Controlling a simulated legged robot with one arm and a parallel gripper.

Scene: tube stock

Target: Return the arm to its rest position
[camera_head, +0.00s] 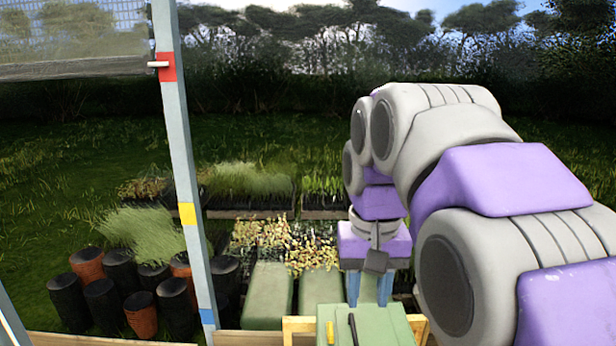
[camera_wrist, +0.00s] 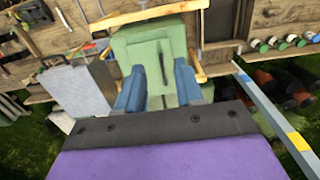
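My arm, in grey and purple, reaches in from the right of the head view and bends down to my gripper (camera_head: 369,289). Its two blue fingers point down, spread apart, above or beside a green block-like surface (camera_head: 388,325); I cannot tell whether they touch it. In the wrist view my gripper (camera_wrist: 159,88) is open, with the green surface (camera_wrist: 128,42) showing between and beyond the fingers. Nothing is visibly held. A thin dark stick (camera_head: 353,329) lies on the green surface; it also shows in the wrist view (camera_wrist: 162,68).
A small yellow item (camera_head: 330,332) lies beside the dark stick. A pale post (camera_head: 185,190) with coloured bands stands left of the arm. Black and brown pots (camera_head: 103,304) and plant trays (camera_head: 250,190) are on the grass. The wrist view shows wooden boards (camera_wrist: 225,57) and a grey box (camera_wrist: 78,92).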

